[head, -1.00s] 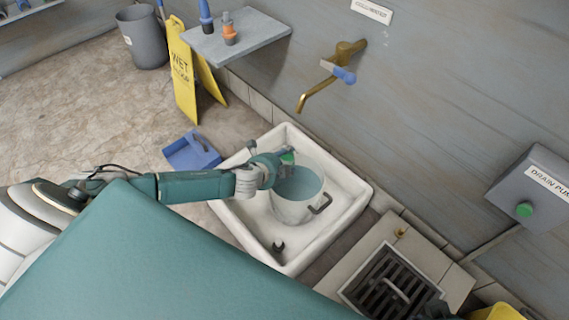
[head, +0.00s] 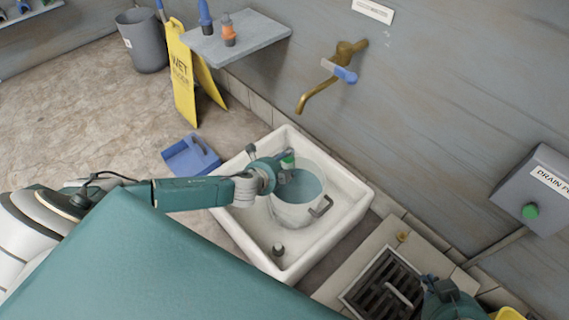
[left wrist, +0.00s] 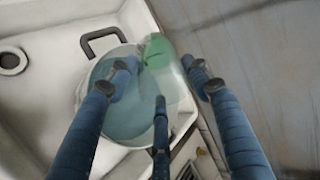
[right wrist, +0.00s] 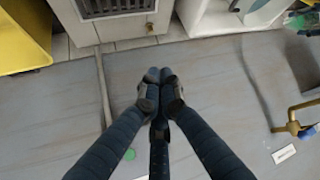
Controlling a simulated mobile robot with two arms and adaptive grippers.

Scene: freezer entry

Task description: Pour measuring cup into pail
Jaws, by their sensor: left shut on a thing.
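The pail (head: 290,212) stands upright in the white sink, with bluish water inside and a dark handle on its side. It also shows in the left wrist view (left wrist: 84,92). My left gripper (left wrist: 163,68) is over the pail's rim, shut on the measuring cup (left wrist: 174,82), which looks clear with a green part. The green part of the cup (head: 288,161) shows at the gripper in the head view. The cup looks tilted over the pail; whether anything flows is not clear. My right gripper (right wrist: 160,76) is shut and empty, with its fingers together.
The white sink (head: 357,192) sits against the wall below a brass tap (head: 318,90). A floor drain grate (head: 375,283) and a drain pump box (head: 540,185) are at right. A blue dustpan (head: 190,156), yellow wet-floor sign (head: 183,80) and grey bin (head: 142,42) are at left.

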